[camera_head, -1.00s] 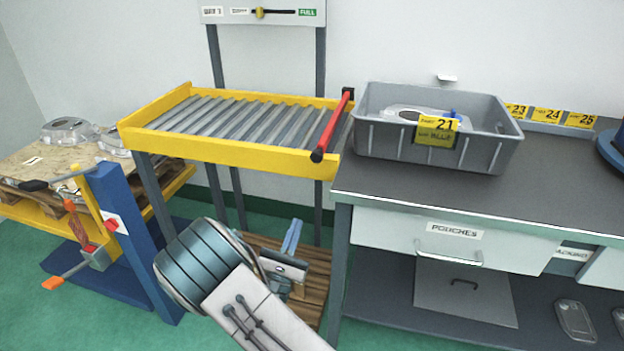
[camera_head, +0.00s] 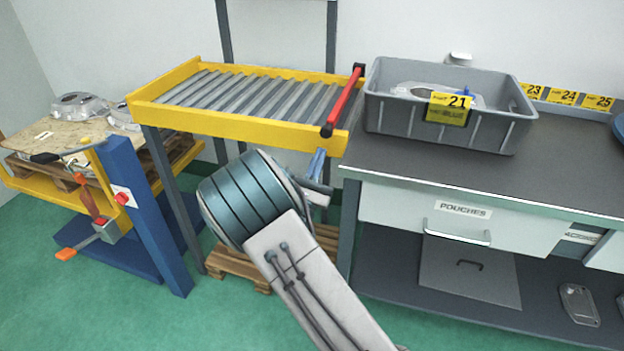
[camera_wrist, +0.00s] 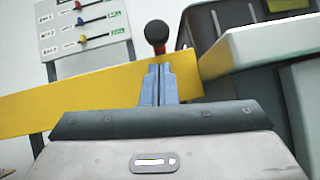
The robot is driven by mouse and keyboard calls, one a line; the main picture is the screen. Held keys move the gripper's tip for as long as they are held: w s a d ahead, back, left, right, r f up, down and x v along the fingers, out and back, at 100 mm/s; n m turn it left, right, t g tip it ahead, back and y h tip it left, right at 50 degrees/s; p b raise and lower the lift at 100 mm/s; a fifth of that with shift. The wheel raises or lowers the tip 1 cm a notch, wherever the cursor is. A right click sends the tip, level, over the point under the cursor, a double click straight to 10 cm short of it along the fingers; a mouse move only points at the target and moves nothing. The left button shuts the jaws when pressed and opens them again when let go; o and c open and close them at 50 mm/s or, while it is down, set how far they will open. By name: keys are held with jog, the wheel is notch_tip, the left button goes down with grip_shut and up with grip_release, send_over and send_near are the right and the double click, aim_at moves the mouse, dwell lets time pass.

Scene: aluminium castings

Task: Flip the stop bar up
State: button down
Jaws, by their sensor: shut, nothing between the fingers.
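The stop bar is a red bar (camera_head: 345,100) with black ends at the right end of the yellow-framed roller conveyor (camera_head: 235,128), beside the workbench. In the wrist view its black end knob (camera_wrist: 157,34) shows just above and beyond my fingertips, with a little red behind it. My gripper (camera_head: 318,163) has blue fingers and is below the conveyor's front rail, near its right end. In the wrist view the fingers (camera_wrist: 158,78) are together and empty, pointing at the yellow rail (camera_wrist: 85,98). I cannot tell whether they touch the rail.
A grey crate (camera_head: 400,128) labelled 21 stands on the dark workbench (camera_head: 470,180), close to the conveyor's right end. A blue post (camera_head: 145,215) and a pallet with castings (camera_head: 78,105) are at the left. A sign board with sliders (camera_wrist: 85,30) is behind.

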notch_tip(320, 180, up, 2)
jog(key=shift+d, duration=0.15)
dwell(0.4)
